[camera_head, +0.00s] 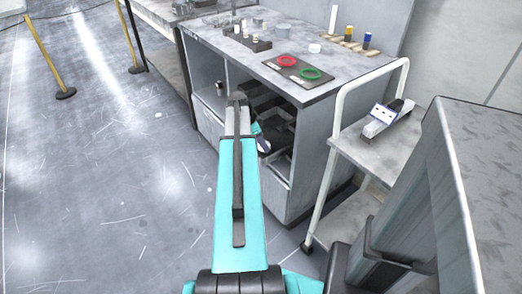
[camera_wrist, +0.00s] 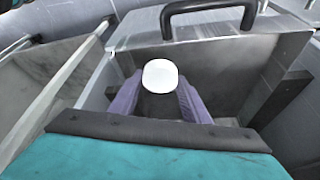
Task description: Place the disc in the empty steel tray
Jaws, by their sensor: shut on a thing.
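A white round disc (camera_wrist: 160,76) sits between the tips of my gripper's two purple fingers (camera_wrist: 158,98) in the wrist view. My gripper is shut on it. Around and below it is a grey steel open-topped space with a wall (camera_wrist: 225,62) and a black bar handle (camera_wrist: 208,12) at the top. I cannot tell whether this is the steel tray or a drawer. In the head view my arm reaches to the open front of the grey cabinet (camera_head: 310,160).
The cabinet top holds a black plate with a red ring (camera_head: 287,61) and a green ring (camera_head: 310,73), several small cylinders and bottles. A white-framed cart (camera_head: 345,120) with a stapler-like device (camera_head: 383,117) stands at right. The floor at left is clear, apart from yellow posts (camera_head: 50,55).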

